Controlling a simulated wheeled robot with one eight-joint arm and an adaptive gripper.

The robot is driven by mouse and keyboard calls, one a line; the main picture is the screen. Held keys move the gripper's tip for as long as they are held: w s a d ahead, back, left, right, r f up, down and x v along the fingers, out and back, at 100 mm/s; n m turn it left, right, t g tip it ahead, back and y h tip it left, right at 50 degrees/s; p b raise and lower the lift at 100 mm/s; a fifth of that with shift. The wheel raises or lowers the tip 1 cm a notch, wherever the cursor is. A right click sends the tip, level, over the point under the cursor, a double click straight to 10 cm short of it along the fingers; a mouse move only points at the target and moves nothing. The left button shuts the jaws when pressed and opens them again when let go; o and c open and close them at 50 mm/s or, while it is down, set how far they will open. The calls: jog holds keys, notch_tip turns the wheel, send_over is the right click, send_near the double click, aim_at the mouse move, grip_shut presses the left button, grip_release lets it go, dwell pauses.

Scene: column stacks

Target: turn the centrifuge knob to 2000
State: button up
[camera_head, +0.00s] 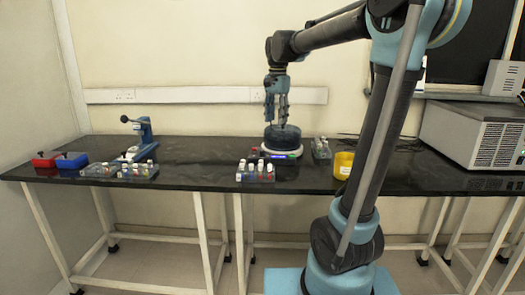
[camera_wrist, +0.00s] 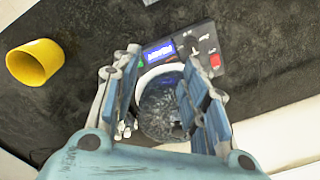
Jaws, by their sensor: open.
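The centrifuge (camera_head: 282,152) is a round device with a dark top and white rim, standing on the black bench below my gripper (camera_head: 277,121). In the wrist view its round dark bowl (camera_wrist: 160,108) lies between and beyond my gripper's fingers (camera_wrist: 163,75). Its control panel (camera_wrist: 205,40) shows a lit blue display, a dark knob (camera_wrist: 189,42) and a red switch (camera_wrist: 214,60). The display digits are too small to read. My gripper is open, points down, and is apart from the knob. The fingers hide parts of the centrifuge's sides.
A yellow cup (camera_head: 343,165) stands right of the centrifuge. Left are a blue stand (camera_head: 142,135), red and blue boxes (camera_head: 71,160) and more vial racks. A large grey machine (camera_head: 470,135) stands far right.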

jog(key=r+m, duration=0.2)
send_over(262, 153)
jog(key=w, duration=0.1)
jog(key=f, duration=1.7)
jog(key=shift+w+d+f, duration=0.15)
jog(key=shift+w+f, duration=0.05)
jog(key=shift+f, duration=0.05)
grip_shut()
